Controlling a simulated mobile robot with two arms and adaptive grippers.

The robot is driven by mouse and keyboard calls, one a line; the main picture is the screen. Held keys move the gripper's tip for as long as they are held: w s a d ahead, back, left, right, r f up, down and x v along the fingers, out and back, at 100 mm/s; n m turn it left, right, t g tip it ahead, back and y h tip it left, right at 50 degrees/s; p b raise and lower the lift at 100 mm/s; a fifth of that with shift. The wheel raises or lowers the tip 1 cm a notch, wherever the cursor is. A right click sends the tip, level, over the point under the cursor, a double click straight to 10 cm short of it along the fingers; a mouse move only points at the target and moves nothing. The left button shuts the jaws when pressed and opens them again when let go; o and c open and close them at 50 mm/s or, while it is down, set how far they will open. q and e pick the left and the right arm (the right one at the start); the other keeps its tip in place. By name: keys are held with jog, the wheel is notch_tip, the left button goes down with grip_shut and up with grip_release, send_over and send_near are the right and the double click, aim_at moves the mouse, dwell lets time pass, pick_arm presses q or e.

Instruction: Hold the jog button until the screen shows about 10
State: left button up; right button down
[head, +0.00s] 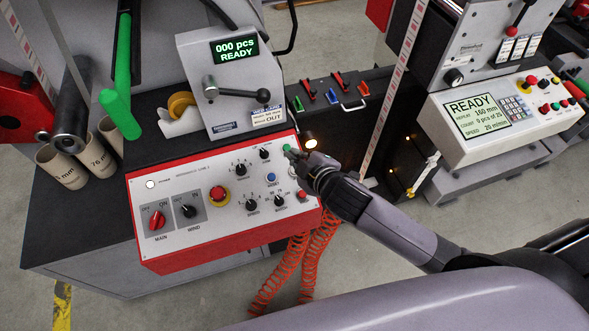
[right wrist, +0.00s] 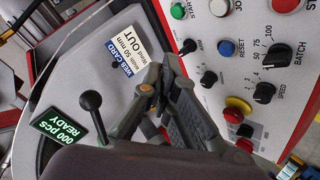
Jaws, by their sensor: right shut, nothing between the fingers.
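The jog button is the white round button (right wrist: 218,8) beside a partly cut-off label starting "JO" in the right wrist view. In the head view my right gripper (head: 291,154) largely hides it. A green button (head: 287,148) sits just above it on the white control panel (head: 183,178). The machine's screen (head: 235,49) reads "000 pcs READY". My right gripper is shut and empty at the panel's upper right. In the right wrist view its fingertips (right wrist: 163,72) stand apart from the white button. My left gripper is not in view.
A blue reset button (head: 271,177), a red button (head: 302,194), black knobs and a red emergency stop (head: 219,195) are nearby. A black lever (head: 245,92) is on the housing above. A second machine (head: 500,110) stands at the right. Orange coiled hose (head: 290,270) hangs below.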

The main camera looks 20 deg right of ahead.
jog(key=f+b, duration=0.2)
jog(key=w+f+b, duration=0.1)
jog(key=f+b, duration=0.3)
jog(key=shift+w, duration=0.25)
jog(key=shift+w+f+b, duration=0.25)
jog(key=shift+f+b, duration=0.2)
jog(key=shift+f, duration=0.15)
jog(key=shift+w+f+b, duration=0.2)
jog(key=shift+f+b, duration=0.25)
jog(key=shift+f, duration=0.1)
jog(key=shift+w+f, duration=0.1)
jog(key=shift+f, duration=0.3)
